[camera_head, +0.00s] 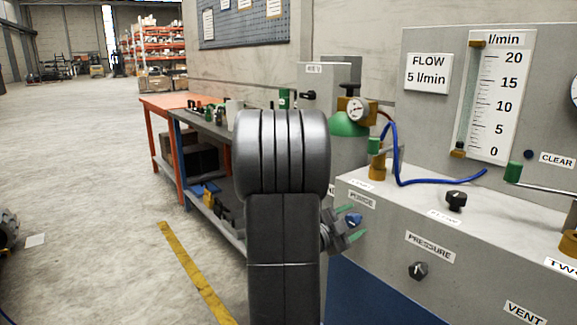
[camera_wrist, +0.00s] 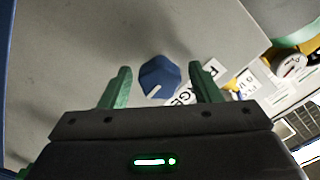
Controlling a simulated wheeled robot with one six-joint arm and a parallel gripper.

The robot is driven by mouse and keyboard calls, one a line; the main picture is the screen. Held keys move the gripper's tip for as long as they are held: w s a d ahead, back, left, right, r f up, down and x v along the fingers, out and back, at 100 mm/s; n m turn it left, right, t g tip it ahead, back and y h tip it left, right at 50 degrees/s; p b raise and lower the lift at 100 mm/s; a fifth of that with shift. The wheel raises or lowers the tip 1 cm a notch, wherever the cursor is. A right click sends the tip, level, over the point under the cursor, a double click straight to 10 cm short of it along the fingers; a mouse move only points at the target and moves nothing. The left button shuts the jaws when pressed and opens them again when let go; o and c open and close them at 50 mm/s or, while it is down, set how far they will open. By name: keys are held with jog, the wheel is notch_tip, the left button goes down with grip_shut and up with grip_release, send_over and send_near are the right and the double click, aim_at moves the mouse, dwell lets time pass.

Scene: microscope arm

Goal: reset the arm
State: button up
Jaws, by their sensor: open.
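My arm stands in the middle of the head view. My gripper (camera_head: 350,222) is at its right, facing the front of the grey test bench (camera_head: 385,222). Its green fingers are open. In the wrist view my gripper (camera_wrist: 160,72) has one finger on each side of a blue knob (camera_wrist: 157,77), with a gap on both sides. The knob also shows in the head view (camera_head: 354,220), below the PURGE label (camera_head: 362,200). That label is partly hidden by a finger in the wrist view. I cannot tell whether the fingertips reach past the knob's face.
On the bench are a black PRESSURE knob (camera_head: 418,271), another black knob (camera_head: 456,200), a blue hose (camera_head: 430,181) and a flow scale (camera_head: 497,95). A green cylinder with a gauge (camera_head: 357,109) stands behind. A workbench (camera_head: 180,112) is at left. The floor at left is open.

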jog(key=n+p, duration=0.4)
jog(key=shift+r, duration=0.2)
jog(key=n+p, duration=0.3)
jog(key=n, duration=0.1)
jog(key=n+p, duration=0.2)
jog(key=p, duration=0.1)
jog(key=shift+a+n, duration=0.1)
jog(key=shift+n, duration=0.3)
jog(key=shift+f+n+p, duration=0.15)
jog(key=shift+n+p, duration=0.2)
jog(key=shift+n, duration=0.05)
jog(key=shift+f, duration=0.1)
